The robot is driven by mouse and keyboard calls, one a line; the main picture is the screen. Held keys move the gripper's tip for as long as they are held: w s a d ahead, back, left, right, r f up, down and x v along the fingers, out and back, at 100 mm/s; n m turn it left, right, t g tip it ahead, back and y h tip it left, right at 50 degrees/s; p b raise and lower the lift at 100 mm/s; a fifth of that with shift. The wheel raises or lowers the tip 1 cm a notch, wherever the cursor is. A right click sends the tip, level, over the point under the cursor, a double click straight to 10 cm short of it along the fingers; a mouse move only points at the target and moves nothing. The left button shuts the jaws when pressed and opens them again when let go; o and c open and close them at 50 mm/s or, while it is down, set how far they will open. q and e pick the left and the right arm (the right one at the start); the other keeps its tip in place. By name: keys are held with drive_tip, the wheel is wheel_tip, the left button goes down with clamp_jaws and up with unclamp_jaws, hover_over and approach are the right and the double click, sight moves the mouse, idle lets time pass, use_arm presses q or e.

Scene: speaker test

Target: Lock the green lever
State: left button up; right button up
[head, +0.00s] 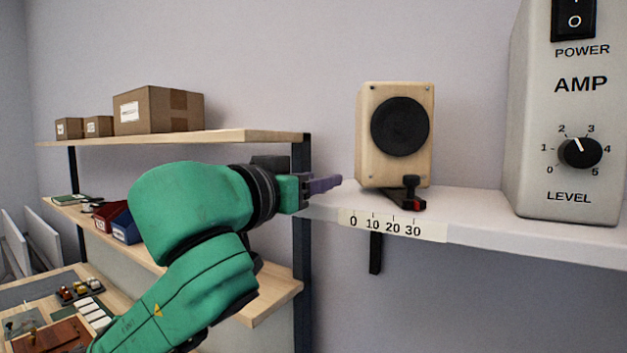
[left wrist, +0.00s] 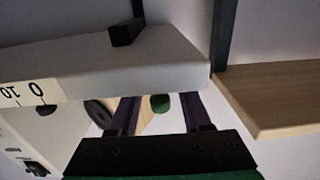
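A green round knob (left wrist: 160,103), apparently the green lever's, shows between my finger tips in the left wrist view; contact cannot be told. I cannot pick it out in the head view. My left gripper (head: 338,181) points right, just left of the wooden speaker (head: 366,135), at shelf height. In the left wrist view my left gripper (left wrist: 162,106) has its two dark purple fingers wide apart. A black lever-like piece (head: 411,188) with a red mark sits on the shelf at the speaker's front right. My right gripper is out of view.
The white shelf (head: 470,208) bears a scale strip (head: 392,226) on its front edge and a large grey amp (head: 570,130) at right. A wooden rack with cardboard boxes (head: 158,109) and a dark upright (head: 302,240) stands at left.

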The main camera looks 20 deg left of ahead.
use_arm(q)
drive_tip(key=shift+w+f, duration=0.1)
drive_tip(key=shift+w, duration=0.15)
drive_tip(key=s+a+b, duration=0.1)
drive_tip(key=s+b, duration=0.3)
drive_tip(key=s, duration=1)
drive_tip(key=shift+s+a+b, duration=0.3)
drive_tip(key=shift+b, duration=0.05)
drive_tip(key=shift+w, duration=0.1)
